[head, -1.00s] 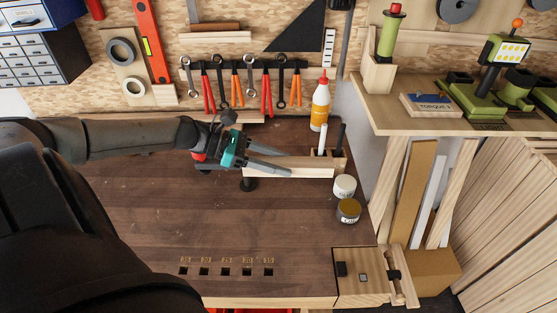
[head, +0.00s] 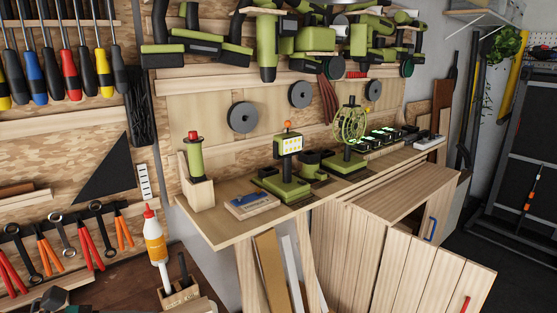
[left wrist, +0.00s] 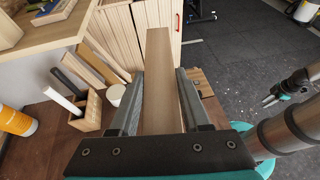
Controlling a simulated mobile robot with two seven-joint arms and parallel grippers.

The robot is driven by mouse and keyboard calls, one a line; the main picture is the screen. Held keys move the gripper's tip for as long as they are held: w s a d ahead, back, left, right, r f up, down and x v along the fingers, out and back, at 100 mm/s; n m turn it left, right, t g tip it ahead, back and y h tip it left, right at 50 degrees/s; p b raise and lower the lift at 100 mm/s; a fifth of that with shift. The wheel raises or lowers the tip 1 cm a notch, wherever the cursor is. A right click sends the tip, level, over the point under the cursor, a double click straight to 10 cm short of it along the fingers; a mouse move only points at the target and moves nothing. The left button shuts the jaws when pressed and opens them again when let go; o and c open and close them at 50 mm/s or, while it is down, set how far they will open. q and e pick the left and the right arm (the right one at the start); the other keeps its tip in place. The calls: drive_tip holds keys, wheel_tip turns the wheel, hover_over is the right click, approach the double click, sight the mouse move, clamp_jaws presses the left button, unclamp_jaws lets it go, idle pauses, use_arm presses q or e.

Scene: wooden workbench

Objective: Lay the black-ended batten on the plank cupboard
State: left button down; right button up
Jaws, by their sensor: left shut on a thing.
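My left gripper (left wrist: 160,76) is shut on a light wooden batten (left wrist: 158,48), which extends away between the fingers in the left wrist view. No black end shows on its visible part. Only a teal and dark bit of what looks like this gripper shows at the head view's bottom left corner. The plank cupboard (head: 405,188), of pale vertical planks, stands at the right of the head view, apart from the batten. It also shows at the top of the left wrist view (left wrist: 152,14). My right gripper (left wrist: 285,90) is small at the right of the left wrist view, its opening unclear.
A shelf (head: 225,228) with a label box and green tools lies left of the cupboard. Loose boards (head: 272,270) lean below it. A glue bottle (head: 155,236) and pen holder (head: 180,295) stand on the bench. Floor (left wrist: 232,55) is open right of the cupboard.

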use_arm(q)
drive_tip(key=s+d+n+b, duration=0.1)
drive_tip(key=d+b, duration=0.7)
drive_tip(key=d, duration=0.2)
drive_tip(key=shift+f+t+y, duration=0.15)
drive_tip(key=shift+t+y, duration=0.15)
drive_tip(key=shift+t, duration=0.1)
idle(0.9)
